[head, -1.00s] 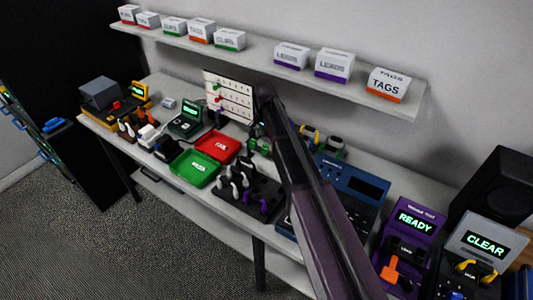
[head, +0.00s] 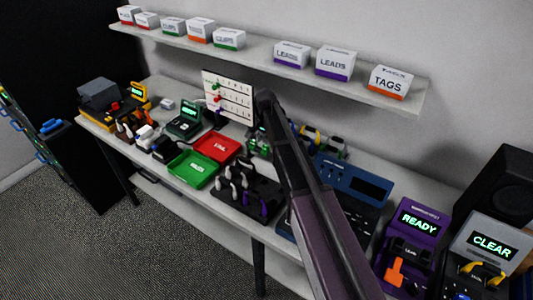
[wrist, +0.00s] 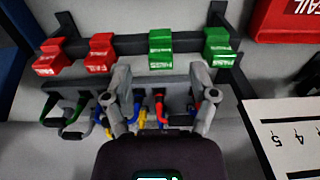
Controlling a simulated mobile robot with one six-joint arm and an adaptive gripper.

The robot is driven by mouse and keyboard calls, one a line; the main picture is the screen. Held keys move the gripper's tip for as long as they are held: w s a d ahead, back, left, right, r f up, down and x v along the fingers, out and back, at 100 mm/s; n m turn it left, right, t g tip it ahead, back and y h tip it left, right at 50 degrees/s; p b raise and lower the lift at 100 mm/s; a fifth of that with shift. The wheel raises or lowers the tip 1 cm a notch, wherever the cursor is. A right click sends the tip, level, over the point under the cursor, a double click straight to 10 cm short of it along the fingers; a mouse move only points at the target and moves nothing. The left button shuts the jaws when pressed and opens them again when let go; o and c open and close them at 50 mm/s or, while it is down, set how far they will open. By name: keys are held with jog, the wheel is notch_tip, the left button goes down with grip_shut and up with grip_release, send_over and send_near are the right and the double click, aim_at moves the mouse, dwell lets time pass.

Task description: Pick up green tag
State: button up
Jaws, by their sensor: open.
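Two green tags hang on a dark rail in the wrist view, one near the middle (wrist: 161,48) and one to its right (wrist: 219,46). Two red ones (wrist: 48,57) hang to their left on the same rail. My gripper (wrist: 160,76) is open and empty, its two grey fingers apart. In the picture its fingertips lie just below the middle green tag, one to each side; I cannot tell the height between them. In the head view my arm hides most of the rail, and the gripper cannot be made out.
A lower bar with coloured cables (wrist: 160,108) lies beneath the fingers. A white numbered board (wrist: 285,135) stands close on the right. The red FAIL tray (head: 216,147) and green tray (head: 191,169) lie nearby.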

aim_at(266, 150)
jog(key=shift+f+b, duration=1.1)
jog(key=shift+f, duration=0.35)
jog(key=c, duration=0.9)
